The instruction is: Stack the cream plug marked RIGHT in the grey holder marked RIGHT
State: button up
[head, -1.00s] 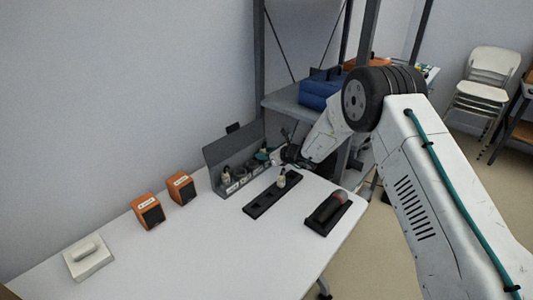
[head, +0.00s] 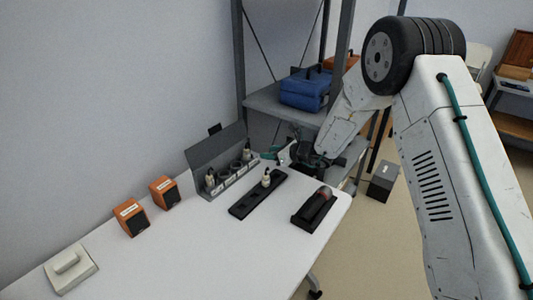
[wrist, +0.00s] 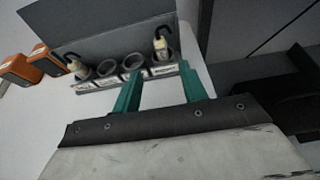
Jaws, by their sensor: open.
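The grey holder (head: 228,186) stands at the back of the white table, with a row of round sockets and small labels that I cannot read surely. In the wrist view, a cream plug (wrist: 161,46) with a dark hooked top stands upright at its rightmost socket (wrist: 172,60). Another cream plug (wrist: 80,71) stands at the leftmost socket; the two middle sockets look empty. A third cream plug (head: 266,180) stands on a black strip (head: 243,208) in front of the holder. My gripper (wrist: 160,80) is open and empty, its teal fingers apart, just before the holder's right part.
A black tray (head: 302,219) with a dark and red item lies near the table's right edge. Two orange speakers (head: 131,217) (head: 165,193) and a white block with a handle (head: 71,270) are on the left. A shelf with a blue bag (head: 306,90) stands behind my arm.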

jog(key=s+d+r+n+g, duration=0.3)
jog(key=s+r+n+g, duration=0.3)
jog(key=s+r+n, duration=1.25)
jog(key=s+d+r+n+h, duration=0.2)
jog(key=s+d, duration=0.4)
jog(key=s, duration=0.5)
jog(key=s+d+r+n+h, duration=0.1)
jog(key=s+d+h, duration=0.4)
jog(key=s, duration=0.6)
jog(key=s+d+r+n+g+h, duration=0.1)
jog(key=s+d+r+n+h, duration=0.1)
jog(key=s+d, duration=0.7)
jog(key=shift+s+d+r+n+h, duration=0.3)
jog(key=shift+s+n+h, duration=0.5)
jog(key=shift+s+n, duration=0.35)
